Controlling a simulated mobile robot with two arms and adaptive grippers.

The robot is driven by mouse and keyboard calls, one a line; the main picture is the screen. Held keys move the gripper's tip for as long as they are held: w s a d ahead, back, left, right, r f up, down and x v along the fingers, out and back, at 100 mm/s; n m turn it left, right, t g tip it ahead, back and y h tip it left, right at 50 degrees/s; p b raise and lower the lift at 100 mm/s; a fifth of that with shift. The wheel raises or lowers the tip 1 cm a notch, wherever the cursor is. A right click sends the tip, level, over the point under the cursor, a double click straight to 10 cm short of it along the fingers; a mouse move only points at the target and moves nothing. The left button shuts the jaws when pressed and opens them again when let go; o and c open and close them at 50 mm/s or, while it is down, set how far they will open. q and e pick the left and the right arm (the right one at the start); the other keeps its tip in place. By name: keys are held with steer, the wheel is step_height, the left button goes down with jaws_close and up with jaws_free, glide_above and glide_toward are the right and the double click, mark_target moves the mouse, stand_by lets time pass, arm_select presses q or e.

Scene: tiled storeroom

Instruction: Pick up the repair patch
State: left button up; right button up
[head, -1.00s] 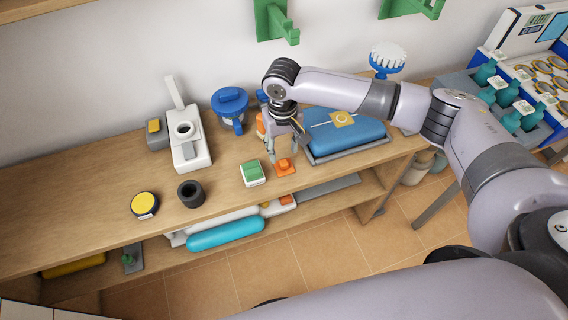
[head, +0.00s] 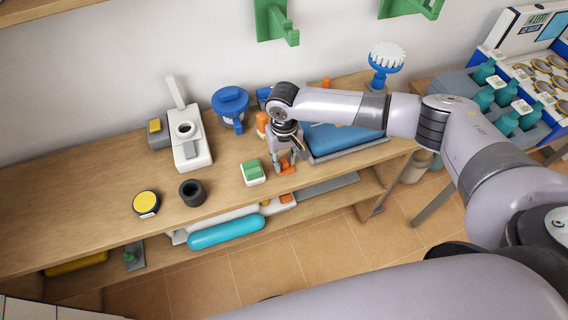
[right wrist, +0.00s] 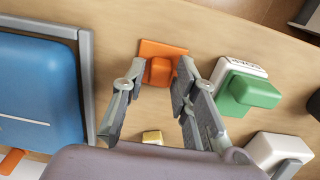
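The repair patch looks to be the flat orange square with a raised orange block on it (head: 287,168), lying near the front edge of the wooden bench. It shows clearly in the right wrist view (right wrist: 161,70). My right gripper (head: 289,164) is low over it, pointing down. In the right wrist view the right gripper's fingers (right wrist: 155,82) are spread apart, with the raised block between and slightly beyond their tips. The gripper is open and holds nothing. The fingers partly hide the patch in the head view. My left gripper is not in view.
A green-topped white box (head: 252,172) sits close beside the patch. A blue case in a grey tray (head: 345,153) lies on the other side. A dark cup (head: 192,192) and yellow-topped tin (head: 146,203) stand further left. The bench front is near.

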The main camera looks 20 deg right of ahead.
jaws_close()
steer(key=shift+r, duration=0.1)
